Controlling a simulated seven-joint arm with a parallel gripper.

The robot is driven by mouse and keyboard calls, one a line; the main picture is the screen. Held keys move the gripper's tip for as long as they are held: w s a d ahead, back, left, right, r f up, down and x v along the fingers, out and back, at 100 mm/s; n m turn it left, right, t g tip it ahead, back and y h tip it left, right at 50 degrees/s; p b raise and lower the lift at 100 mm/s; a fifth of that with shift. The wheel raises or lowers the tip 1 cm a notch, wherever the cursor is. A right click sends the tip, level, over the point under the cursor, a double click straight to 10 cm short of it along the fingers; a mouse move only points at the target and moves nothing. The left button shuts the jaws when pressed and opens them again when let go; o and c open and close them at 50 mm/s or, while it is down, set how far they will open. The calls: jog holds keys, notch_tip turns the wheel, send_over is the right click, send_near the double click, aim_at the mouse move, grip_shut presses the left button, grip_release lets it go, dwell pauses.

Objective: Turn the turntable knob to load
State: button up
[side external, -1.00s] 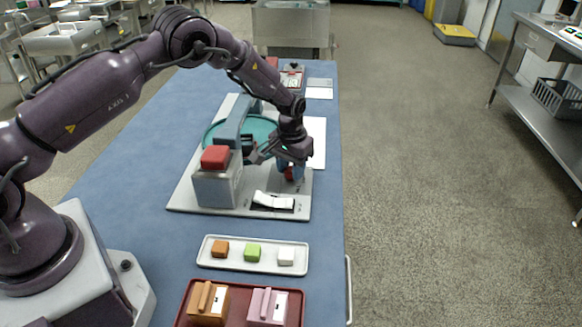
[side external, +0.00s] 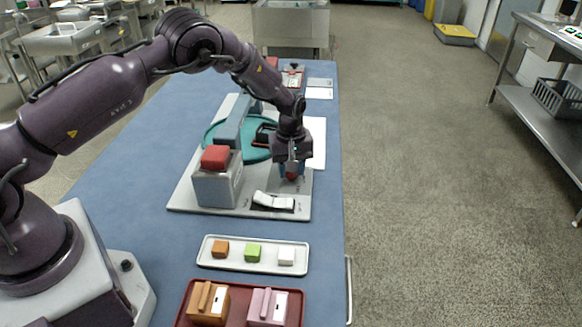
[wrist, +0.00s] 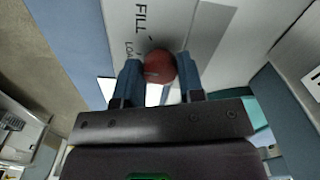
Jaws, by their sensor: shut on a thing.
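The turntable knob is a red round knob (side external: 292,177) on the grey machine base (side external: 190,200), near its right edge. In the wrist view the red knob (wrist: 160,66) sits between the two blue fingertips, with a pointer line on its face. The words "FILL" and "Load" are printed on the base beside it. My gripper (side external: 291,170) points down over the knob and is shut on it; it also shows in the wrist view (wrist: 158,80). The teal turntable (side external: 212,128) lies behind, partly hidden by the grey arch and my arm.
A grey block with a red top (side external: 215,157) stands left of the knob. A white rocker switch (side external: 273,201) is in front of it. A white tray (side external: 204,256) with coloured cubes and a dark red tray (side external: 243,318) with small boxes lie nearer. A white sheet (side external: 318,140) lies behind.

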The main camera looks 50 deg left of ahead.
jog(key=shift+n, duration=0.6)
jog(key=o, duration=0.9)
jog(key=shift+r, duration=0.1)
notch_tip(320, 180, up, 13)
jog(key=shift+f, duration=0.1)
